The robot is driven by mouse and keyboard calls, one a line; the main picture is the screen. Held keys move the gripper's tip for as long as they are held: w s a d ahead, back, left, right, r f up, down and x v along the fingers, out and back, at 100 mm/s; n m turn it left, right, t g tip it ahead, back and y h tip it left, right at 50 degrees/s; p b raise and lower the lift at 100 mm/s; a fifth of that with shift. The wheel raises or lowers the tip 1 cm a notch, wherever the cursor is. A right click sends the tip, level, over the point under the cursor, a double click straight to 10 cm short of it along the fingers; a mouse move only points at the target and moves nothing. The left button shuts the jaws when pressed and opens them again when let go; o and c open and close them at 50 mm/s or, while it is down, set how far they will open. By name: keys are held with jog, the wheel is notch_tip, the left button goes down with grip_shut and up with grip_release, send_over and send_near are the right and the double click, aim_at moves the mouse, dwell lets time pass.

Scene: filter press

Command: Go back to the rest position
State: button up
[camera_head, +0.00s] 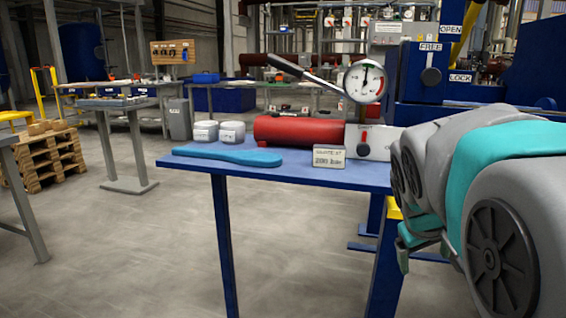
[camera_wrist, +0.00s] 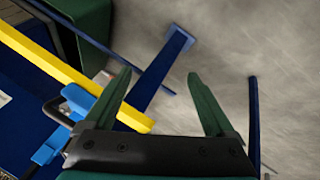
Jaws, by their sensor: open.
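My gripper (camera_wrist: 160,95) is in the wrist view, with two green fingers spread apart and nothing between them. Below the fingers are bare grey floor and a blue metal leg (camera_wrist: 165,68). In the head view my grey and teal arm fills the lower right. A green part of my gripper (camera_head: 405,245) shows at the arm's left edge, low beside the right end of the blue table (camera_head: 290,168); its fingertips are hard to make out there.
A yellow bar (camera_wrist: 75,75) and blue clamp (camera_wrist: 80,100) lie close left of my fingers.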

jog(key=s+a+f+g+y, duration=0.1)
jog(key=s+a+f+g, duration=0.1)
jog(key=s+f, duration=0.3)
jog(key=s+a+f+m+g+y, duration=0.1)
jog(key=s+a+f, duration=0.4)
jog(key=s, duration=0.6)
jog(key=s+a+f+g+y, duration=0.2)
jog(key=s+f, duration=0.4)
jog(key=s, duration=0.3)
jog(key=shift+a+g, duration=0.6)
jog(key=shift+a, duration=0.6)
